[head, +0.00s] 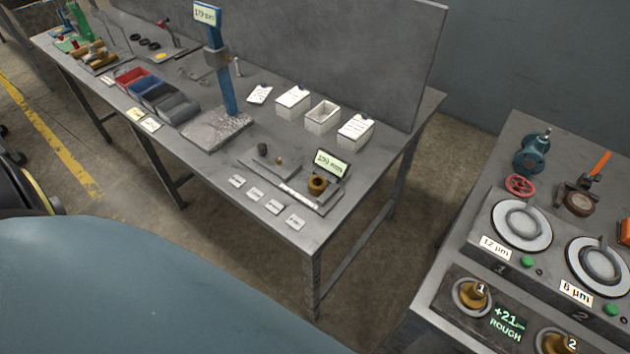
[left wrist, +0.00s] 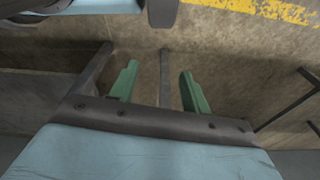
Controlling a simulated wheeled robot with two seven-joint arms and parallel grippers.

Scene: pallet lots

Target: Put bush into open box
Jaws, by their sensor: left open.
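A brass bush (head: 317,184) stands on the small measuring tray on the long grey table, next to a lit display. Other brass pieces sit in the numbered seats of the right bench: one in seat 1 (head: 473,293) and one in seat 2 (head: 556,342). The open box (head: 322,127) is white and stands between two lidded white boxes at the back of the table. Its inside looks empty. My left gripper (left wrist: 159,68) shows in the left wrist view with its green fingers apart and nothing between them, above the floor. My right gripper is in neither view.
Lidded boxes (head: 293,107) and (head: 355,133) flank the open box, with an upright grey panel (head: 330,45) behind. A blue height gauge (head: 222,75) and coloured bins (head: 158,96) stand further left. Small white cards lie along the front edge. The right bench (head: 440,285) stands apart across a floor gap.

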